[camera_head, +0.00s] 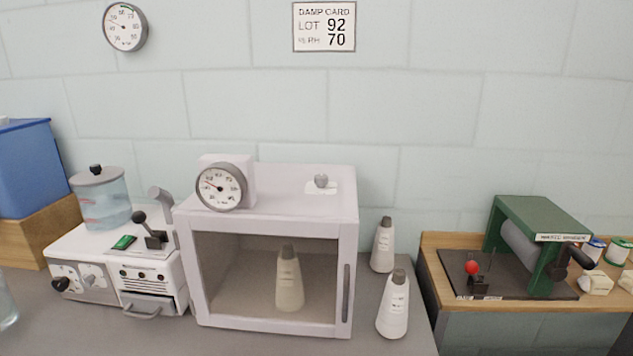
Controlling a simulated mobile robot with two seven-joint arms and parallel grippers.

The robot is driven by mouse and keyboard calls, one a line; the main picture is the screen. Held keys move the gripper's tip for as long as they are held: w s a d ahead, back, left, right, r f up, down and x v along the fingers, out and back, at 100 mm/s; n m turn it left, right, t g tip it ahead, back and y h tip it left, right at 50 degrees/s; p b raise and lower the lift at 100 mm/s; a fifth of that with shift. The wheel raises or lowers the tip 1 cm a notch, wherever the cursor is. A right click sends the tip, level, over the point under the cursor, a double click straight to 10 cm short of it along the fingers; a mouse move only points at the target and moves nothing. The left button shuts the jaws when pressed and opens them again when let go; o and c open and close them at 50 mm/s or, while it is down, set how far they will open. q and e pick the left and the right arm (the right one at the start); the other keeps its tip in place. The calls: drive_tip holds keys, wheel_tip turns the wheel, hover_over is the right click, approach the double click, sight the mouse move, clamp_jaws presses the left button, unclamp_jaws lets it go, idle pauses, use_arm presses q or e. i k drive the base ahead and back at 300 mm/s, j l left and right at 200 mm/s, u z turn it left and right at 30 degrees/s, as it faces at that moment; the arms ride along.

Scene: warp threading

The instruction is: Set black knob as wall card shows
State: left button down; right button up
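The wall card (324,27) hangs at the top centre and reads "DAMP CARD", "LOT 92" and "% RH 70". A black knob (62,284) sits on the front left of the white machine (84,262) at the left of the counter. A paler grey knob or fitting (90,279) is just right of it. The marks around the black knob are too small to read. A round dial (221,187) stands on top of the white glass-fronted cabinet (182,262); its scale is too small to read surely. Neither of my grippers is in view.
A pale bottle (289,280) stands inside the cabinet, and two more (383,246) stand right of it. A clear tank (101,200) and a black lever (150,233) top the white machine. A green roller device (540,228) is at right, a blue bin (25,165) at left.

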sight(61, 284)
drive_tip(key=u, duration=1.4)
drive_tip(key=i+j+z, duration=0.55)
drive_tip(key=i+j, duration=0.1)
